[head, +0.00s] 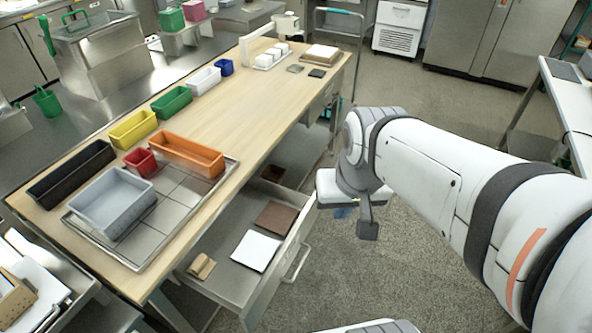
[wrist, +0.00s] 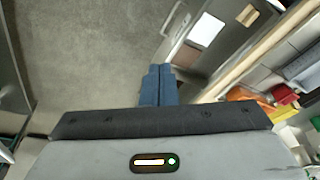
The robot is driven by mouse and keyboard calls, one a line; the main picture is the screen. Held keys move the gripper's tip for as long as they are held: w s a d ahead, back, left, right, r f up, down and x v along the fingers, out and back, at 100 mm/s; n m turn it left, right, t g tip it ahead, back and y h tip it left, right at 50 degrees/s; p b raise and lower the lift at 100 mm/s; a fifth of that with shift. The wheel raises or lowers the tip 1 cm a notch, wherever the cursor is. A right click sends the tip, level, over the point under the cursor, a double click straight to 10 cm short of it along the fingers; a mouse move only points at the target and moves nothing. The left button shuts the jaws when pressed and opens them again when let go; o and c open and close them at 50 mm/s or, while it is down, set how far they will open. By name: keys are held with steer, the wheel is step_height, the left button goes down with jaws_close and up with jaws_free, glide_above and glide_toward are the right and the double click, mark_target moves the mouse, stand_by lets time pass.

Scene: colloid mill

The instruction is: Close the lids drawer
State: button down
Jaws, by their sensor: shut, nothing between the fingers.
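An open drawer (head: 222,283) sticks out from under the front of the wooden-topped bench. It holds a white flat square (head: 256,250), a brown flat square (head: 276,217) and a small tan piece (head: 201,267). Its bar handle (head: 297,264) is on the outer front face. In the wrist view the drawer's handle (wrist: 179,37) and white square (wrist: 207,30) lie beyond and right of the fingers. My gripper (head: 343,212) is to the right of the drawer front, apart from it, partly hidden by my wrist. Its blue fingers (wrist: 158,72) are together and empty.
The bench top (head: 240,105) carries a grey bin (head: 112,203), an orange bin (head: 187,154) and several coloured bins. A lower shelf (head: 290,150) lies behind the drawer. Speckled floor (head: 400,275) is open to the right. A white-topped table (head: 570,105) stands far right.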

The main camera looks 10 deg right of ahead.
steer(key=w+d+f+m+t+y+b, duration=0.1)
steer(key=w+d+f+m+y+b, duration=0.15)
steer(key=w+f+m+b, duration=0.5)
steer(key=w+d+f+m+t+y+b, duration=0.15)
steer(key=d+f+m+b, duration=0.3)
steer(key=f+m, duration=0.65)
steer(key=w+d+f+m+y+b, duration=0.25)
steer(key=w+f+m+b, duration=0.35)
steer(key=f, duration=0.6)
steer(key=b, duration=0.4)
glide_toward(303, 231)
steer(key=shift+d+x, duration=0.15)
steer(key=shift+x, duration=1.4)
steer(key=shift+d+x, duration=0.1)
steer(key=shift+x, duration=1.45)
steer(key=shift+w+f, duration=0.1)
steer(key=shift+f, duration=0.1)
